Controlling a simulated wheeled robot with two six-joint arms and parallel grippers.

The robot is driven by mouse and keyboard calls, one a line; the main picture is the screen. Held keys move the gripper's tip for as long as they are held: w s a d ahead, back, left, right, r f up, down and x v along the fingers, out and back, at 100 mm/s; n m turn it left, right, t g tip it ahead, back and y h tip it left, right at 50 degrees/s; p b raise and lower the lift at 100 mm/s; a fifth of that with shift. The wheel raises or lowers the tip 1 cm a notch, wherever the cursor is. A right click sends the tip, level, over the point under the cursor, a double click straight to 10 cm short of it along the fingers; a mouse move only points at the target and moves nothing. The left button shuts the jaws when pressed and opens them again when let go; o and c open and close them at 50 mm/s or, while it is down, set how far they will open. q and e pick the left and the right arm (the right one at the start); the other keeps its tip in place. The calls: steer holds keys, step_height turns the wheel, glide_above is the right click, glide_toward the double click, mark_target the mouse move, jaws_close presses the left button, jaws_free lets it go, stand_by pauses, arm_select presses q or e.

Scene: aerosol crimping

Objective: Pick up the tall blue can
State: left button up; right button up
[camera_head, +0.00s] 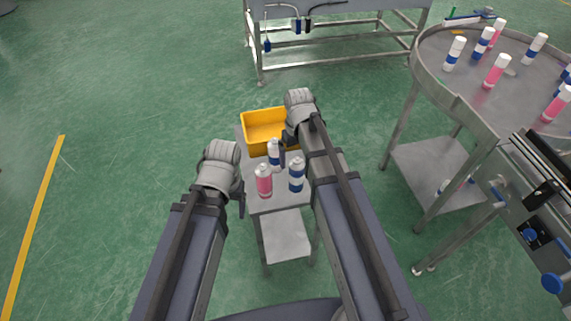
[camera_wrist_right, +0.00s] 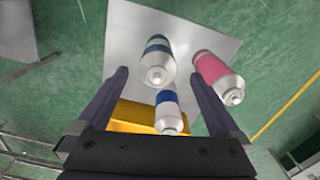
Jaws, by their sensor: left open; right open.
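Two white cans with blue bands stand on a small metal table (camera_head: 287,232): a nearer one (camera_head: 296,178) and a farther one (camera_head: 274,157) by the yellow bin. I cannot tell for sure which is taller. A pink can (camera_head: 264,184) stands left of the nearer one. My right gripper (camera_head: 283,152) is open above the table. In the right wrist view both the nearer blue can (camera_wrist_right: 157,62) and the farther blue can (camera_wrist_right: 168,115) appear between its spread fingers, neither gripped. My left gripper (camera_head: 240,195) is open and empty, left of the pink can.
A yellow bin (camera_head: 264,118) sits at the table's back end. A round metal turntable (camera_head: 510,93) at the right carries several pink and blue cans. A machine panel (camera_head: 527,215) stands at the lower right. A steel bench (camera_head: 335,60) is at the back. The left floor is clear.

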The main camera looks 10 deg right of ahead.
mark_target(297, 172)
steer(key=shift+w, duration=0.2)
steer(key=shift+s+f+b, duration=0.1)
steer(key=shift+f+b, duration=0.55)
steer(key=shift+b, duration=0.05)
steer(key=shift+f+b, duration=0.7)
steer(key=shift+f, duration=0.05)
steer(key=f+b, duration=0.5)
steer(key=shift+s+d+f, duration=0.1)
steer(key=shift+d, duration=0.1)
steer(key=c, duration=1.5)
steer(key=shift+r, duration=0.2)
